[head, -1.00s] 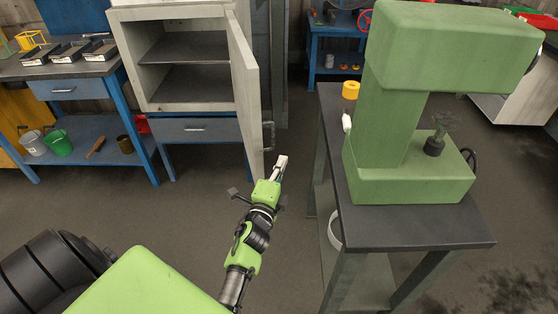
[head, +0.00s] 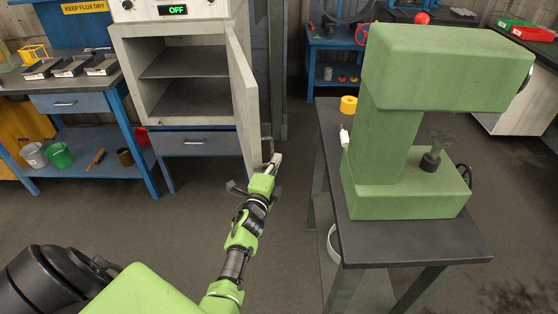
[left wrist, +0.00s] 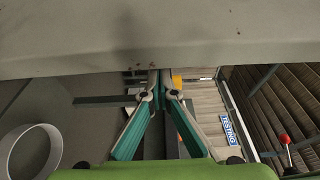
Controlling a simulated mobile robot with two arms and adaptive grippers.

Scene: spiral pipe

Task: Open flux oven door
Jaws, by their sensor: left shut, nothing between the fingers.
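The flux oven (head: 170,112) is a pale grey cabinet at the upper left of the head view, with a lit panel reading OFF. Its door (head: 243,100) is hinged on the right and stands wide open toward me, showing a shelf inside. A dark handle (head: 267,133) shows beyond the door's free edge. My left gripper (head: 274,161) is shut and empty, at the lower right of the door's free edge. In the left wrist view its closed fingertips (left wrist: 160,78) reach a grey panel (left wrist: 160,45), likely the door; contact is unclear. My right gripper is out of view.
A green machine (head: 400,120) stands on a dark-topped table (head: 420,240) to the right. A blue bench (head: 70,85) with trays is at the left. A blue drawer unit (head: 196,143) is under the oven. Floor is clear between.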

